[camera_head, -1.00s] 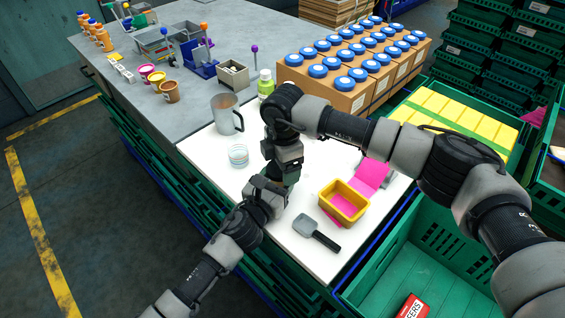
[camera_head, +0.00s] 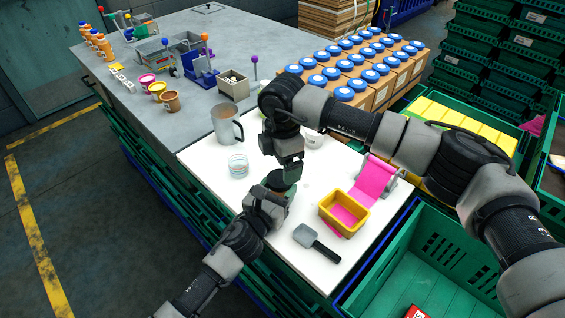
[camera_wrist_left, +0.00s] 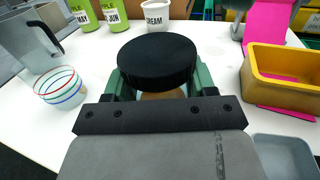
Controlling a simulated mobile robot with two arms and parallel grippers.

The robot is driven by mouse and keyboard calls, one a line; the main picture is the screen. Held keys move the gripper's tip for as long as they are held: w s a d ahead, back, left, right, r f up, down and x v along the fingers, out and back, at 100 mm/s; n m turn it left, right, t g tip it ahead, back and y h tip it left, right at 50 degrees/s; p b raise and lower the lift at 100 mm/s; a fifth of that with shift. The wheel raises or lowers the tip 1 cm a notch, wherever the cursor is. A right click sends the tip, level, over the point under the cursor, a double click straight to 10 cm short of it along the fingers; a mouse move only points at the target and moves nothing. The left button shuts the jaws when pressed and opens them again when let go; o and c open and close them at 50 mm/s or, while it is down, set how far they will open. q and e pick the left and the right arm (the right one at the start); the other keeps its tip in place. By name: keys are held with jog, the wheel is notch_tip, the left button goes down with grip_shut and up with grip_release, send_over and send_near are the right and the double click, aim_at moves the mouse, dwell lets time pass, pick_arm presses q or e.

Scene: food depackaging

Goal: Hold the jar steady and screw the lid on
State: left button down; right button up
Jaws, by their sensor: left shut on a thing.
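A jar with a wide black lid (camera_wrist_left: 157,62) stands between the green fingers of my left gripper (camera_wrist_left: 158,92). The lid sits on top and looks level; whether it is tight cannot be told. Only a little of the brownish jar (camera_wrist_left: 163,95) shows below the lid. In the head view, my left gripper (camera_head: 274,193) is shut around the jar under the dark lid (camera_head: 279,180). My right gripper (camera_head: 292,173) points down just above and beside the lid, apart from it or barely touching. Its finger gap is not clear.
Labelled containers, one a white cup (camera_wrist_left: 154,17), stand behind.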

jog(key=shift+c, duration=0.2)
jog(key=n, duration=0.5)
jog(key=shift+r, duration=0.2)
jog(key=n, duration=0.4)
jog(key=shift+r+n, duration=0.2)
jog(key=shift+n, duration=0.2)
jog(key=n, duration=0.6)
jog(key=shift+a+r+n, duration=0.15)
jog(key=shift+r+n, duration=0.15)
jog(key=n, duration=0.4)
jog(key=shift+r, duration=0.2)
jog(key=n, duration=0.4)
jog(key=shift+r+n, duration=0.2)
jog(key=shift+n, duration=0.1)
jog(key=n, duration=0.4)
jog(key=shift+a+r+n, duration=0.1)
jog(key=shift+r+n, duration=0.1)
jog(key=shift+n, duration=0.1)
jog(key=n, duration=0.6)
jog(key=shift+s+r, duration=0.1)
jog(key=shift+r, duration=0.2)
jog(key=n, duration=0.4)
jog(key=shift+r+n, duration=0.15)
jog(key=shift+n, duration=0.15)
